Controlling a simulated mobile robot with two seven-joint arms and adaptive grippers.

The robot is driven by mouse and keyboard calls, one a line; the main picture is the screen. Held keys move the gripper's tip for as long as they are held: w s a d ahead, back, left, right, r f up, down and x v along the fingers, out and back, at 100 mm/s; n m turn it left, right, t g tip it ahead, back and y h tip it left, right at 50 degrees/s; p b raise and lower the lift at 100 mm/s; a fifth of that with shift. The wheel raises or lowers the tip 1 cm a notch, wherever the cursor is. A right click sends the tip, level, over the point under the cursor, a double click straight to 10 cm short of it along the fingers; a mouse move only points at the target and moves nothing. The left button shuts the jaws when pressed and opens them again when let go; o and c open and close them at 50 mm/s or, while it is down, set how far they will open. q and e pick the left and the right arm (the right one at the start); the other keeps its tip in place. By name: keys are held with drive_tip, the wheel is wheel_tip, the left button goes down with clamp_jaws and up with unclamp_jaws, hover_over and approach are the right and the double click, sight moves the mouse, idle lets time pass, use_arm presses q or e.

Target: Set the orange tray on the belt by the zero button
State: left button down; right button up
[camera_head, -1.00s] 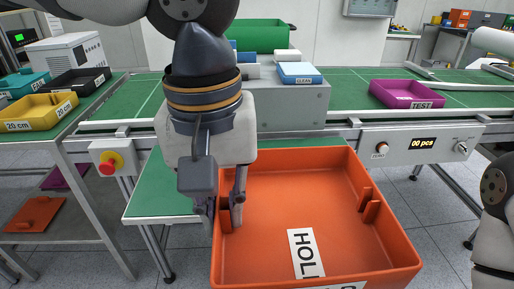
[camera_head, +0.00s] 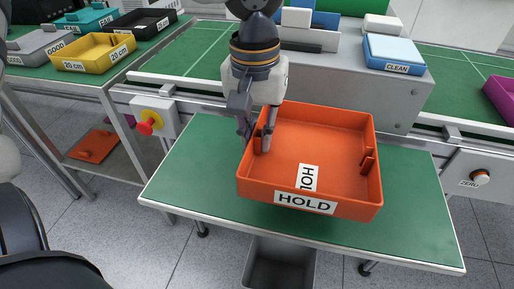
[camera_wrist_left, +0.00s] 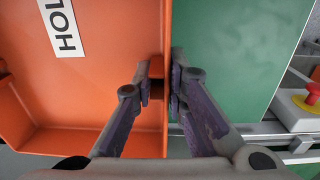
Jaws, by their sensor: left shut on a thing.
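The orange tray (camera_head: 330,180) marked HOLD is over the green side table in front of the belt. I cannot tell whether it touches the table. My left gripper (camera_head: 264,143) is shut on its left wall, and the wrist view shows one finger inside and one outside the tray wall (camera_wrist_left: 165,30). The green belt (camera_head: 205,52) runs behind the side table, and the zero button (camera_head: 481,178) is on the front panel at the right. My right gripper is not in view.
A grey machine housing (camera_head: 385,98) with a blue CLEAN tray (camera_head: 395,52) stands over the belt. A purple tray (camera_head: 502,95) lies on the belt at far right. A red stop button (camera_head: 148,122) is at left. The green table (camera_head: 405,225) has bare room beside the tray. A grey bin (camera_head: 280,268) stands below.

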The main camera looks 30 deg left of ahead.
use_arm(q)
drive_tip(key=f, duration=0.1)
drive_tip(key=a+f, duration=0.1)
drive_tip(key=f, duration=0.1)
drive_tip(key=w+f, duration=0.1)
drive_tip(key=f, duration=0.1)
drive_tip(key=shift+a, duration=0.15)
drive_tip(key=c, duration=1.6)
unclamp_jaws()
drive_tip(key=shift+f, duration=0.1)
